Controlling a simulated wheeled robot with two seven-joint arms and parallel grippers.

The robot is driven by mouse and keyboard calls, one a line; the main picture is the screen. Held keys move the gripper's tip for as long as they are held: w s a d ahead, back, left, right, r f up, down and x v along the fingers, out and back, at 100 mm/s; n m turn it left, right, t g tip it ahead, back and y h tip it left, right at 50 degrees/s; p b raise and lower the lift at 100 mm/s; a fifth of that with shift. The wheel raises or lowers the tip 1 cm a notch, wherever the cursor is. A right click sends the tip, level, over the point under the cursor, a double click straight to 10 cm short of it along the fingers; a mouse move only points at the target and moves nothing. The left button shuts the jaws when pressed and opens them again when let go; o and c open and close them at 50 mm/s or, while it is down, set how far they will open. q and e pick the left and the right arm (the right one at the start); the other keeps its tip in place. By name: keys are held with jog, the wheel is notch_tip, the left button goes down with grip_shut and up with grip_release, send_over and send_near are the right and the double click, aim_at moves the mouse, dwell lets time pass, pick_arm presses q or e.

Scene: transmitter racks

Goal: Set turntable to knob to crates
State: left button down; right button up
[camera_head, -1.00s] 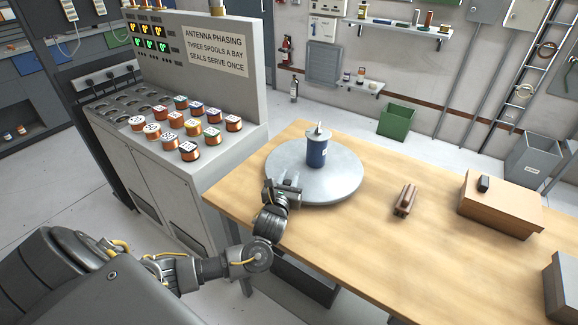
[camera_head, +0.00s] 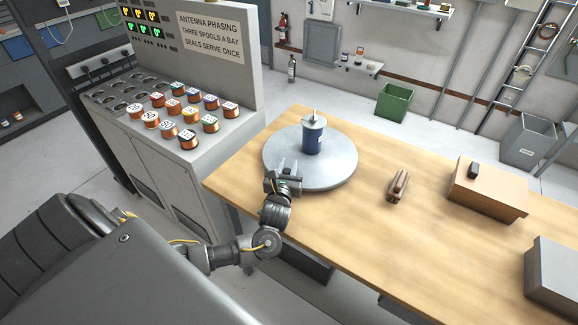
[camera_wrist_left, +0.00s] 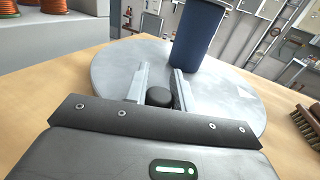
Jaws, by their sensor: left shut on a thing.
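The turntable (camera_head: 335,172) is a round grey metal disc lying on the wooden table. A blue canister (camera_head: 313,139) with a grey lid and a small handle stands upright on it; its lower part shows in the left wrist view (camera_wrist_left: 196,35). My left gripper (camera_head: 285,172) is at the turntable's near left rim. In the left wrist view its fingers (camera_wrist_left: 160,85) are shut around a short black knob (camera_wrist_left: 159,97) at that rim. In the head view the knob is hidden by the gripper. My right gripper is in neither view.
A brown brush (camera_head: 397,187) lies right of the turntable. Further right are a cardboard box (camera_head: 488,193) with a small black object on top and a grey box (camera_head: 553,280). A console (camera_head: 175,190) with several copper spools stands left. The table (camera_head: 400,245) is bare in front.

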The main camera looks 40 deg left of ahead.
pick_arm(q)
jog(key=c, duration=1.2)
grip_release()
jog(key=shift+r, duration=0.1)
jog(key=shift+o, duration=0.2)
jog(key=p+v, duration=0.2)
jog(key=v, duration=0.8)
jog(key=shift+r, duration=0.1)
jog(key=shift+s+d, duration=0.1)
jog(key=shift+s, duration=0.3)
